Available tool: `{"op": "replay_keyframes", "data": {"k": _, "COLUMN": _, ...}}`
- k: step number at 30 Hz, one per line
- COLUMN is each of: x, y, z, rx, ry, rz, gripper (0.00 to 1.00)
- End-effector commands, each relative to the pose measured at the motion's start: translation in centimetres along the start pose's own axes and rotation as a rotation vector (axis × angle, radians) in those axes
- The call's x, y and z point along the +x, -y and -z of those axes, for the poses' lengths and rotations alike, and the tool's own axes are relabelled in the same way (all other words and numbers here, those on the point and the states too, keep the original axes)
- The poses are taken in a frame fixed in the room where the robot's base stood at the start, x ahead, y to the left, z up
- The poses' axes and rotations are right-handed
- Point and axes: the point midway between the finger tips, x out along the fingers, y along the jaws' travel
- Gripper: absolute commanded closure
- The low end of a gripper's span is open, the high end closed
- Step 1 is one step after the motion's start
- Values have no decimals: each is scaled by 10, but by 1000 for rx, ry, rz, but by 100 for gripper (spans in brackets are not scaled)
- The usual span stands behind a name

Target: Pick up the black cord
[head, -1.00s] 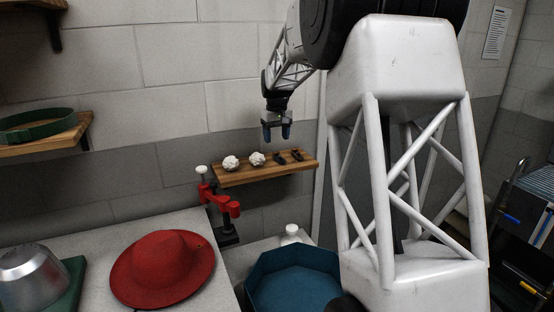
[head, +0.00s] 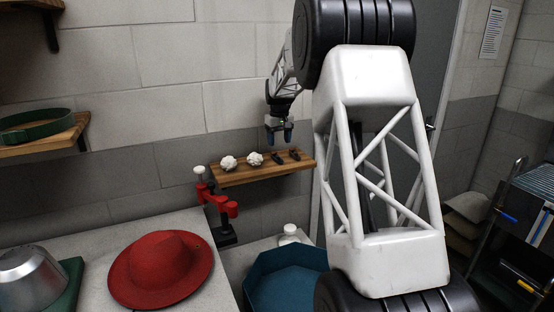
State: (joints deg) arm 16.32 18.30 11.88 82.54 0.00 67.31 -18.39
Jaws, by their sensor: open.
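Two small dark items lie at the right end of the wooden wall shelf (head: 240,175): a left one (head: 278,157) and a right one (head: 294,155). Either could be the black cord, but they are too small to tell which. My gripper (head: 280,141) points down just above them, with its two blue-grey fingertips apart. It looks empty. The fingertips are close over the left dark item, and I cannot make out any contact.
Two white crumpled balls (head: 228,163) (head: 255,159) sit on the shelf left of the dark items. A red clamp (head: 222,205) stands below. A red hat (head: 160,268) lies on the grey table, with a blue tub (head: 288,275) to its right. The wall rises behind the shelf.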

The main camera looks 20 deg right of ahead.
Motion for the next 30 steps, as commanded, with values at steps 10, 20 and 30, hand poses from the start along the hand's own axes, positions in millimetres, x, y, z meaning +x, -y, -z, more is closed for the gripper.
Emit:
{"op": "replay_keyframes", "data": {"k": 10, "x": 17, "y": 0, "z": 0, "rx": 0, "ry": -1, "rz": 0, "gripper": 38}}
{"op": "replay_keyframes", "data": {"k": 20, "x": 22, "y": 1, "z": 0, "rx": 0, "ry": 1, "rz": 0, "gripper": 38}}
{"op": "replay_keyframes", "data": {"k": 30, "x": 57, "y": 2, "z": -1, "rx": 0, "ry": 1, "rz": 0, "gripper": 38}}
